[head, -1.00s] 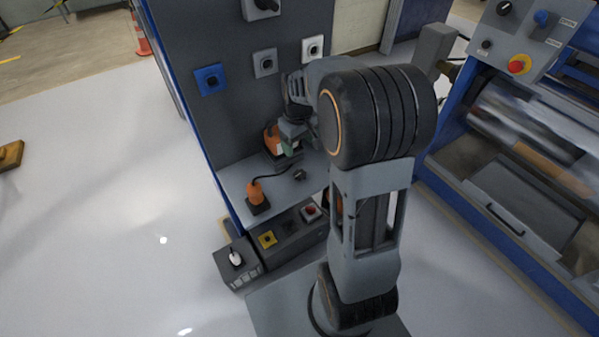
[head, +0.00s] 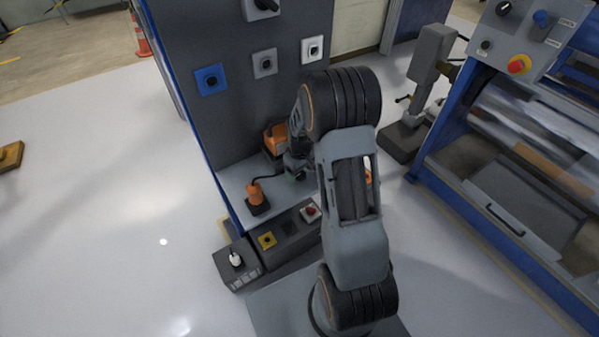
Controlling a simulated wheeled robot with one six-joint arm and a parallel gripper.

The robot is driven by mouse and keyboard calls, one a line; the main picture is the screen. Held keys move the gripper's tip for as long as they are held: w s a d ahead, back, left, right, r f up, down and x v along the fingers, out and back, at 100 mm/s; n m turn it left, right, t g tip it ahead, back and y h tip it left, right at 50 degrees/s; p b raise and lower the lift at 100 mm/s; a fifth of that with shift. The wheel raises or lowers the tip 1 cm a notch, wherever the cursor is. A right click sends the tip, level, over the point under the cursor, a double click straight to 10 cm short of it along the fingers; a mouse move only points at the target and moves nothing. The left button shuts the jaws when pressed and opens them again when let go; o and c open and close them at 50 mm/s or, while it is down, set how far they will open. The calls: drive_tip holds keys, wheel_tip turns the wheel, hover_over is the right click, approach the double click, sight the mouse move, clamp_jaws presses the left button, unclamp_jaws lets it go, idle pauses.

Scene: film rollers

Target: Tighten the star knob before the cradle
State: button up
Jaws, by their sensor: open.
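My gripper (head: 296,170) is small and dark in the head view, low over the grey shelf at the foot of the dark panel. It is open. It is at the place of the small black star knob, which it now largely covers, so I cannot tell whether the fingers are around the knob or above it. Behind it, an orange and black device (head: 275,136) stands against the panel, where the cradle seems to be. The cradle itself is mostly hidden by my arm and gripper.
An orange plug-like tool (head: 256,197) with a black cable stands on the shelf (head: 233,181) to the left. Below are a yellow-framed switch (head: 267,240), a red button (head: 311,211) and a box with a white lever (head: 235,258). A blue machine (head: 440,150) stands right.

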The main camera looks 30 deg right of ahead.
drive_tip(key=shift+f, duration=0.35)
drive_tip(key=c, duration=0.9)
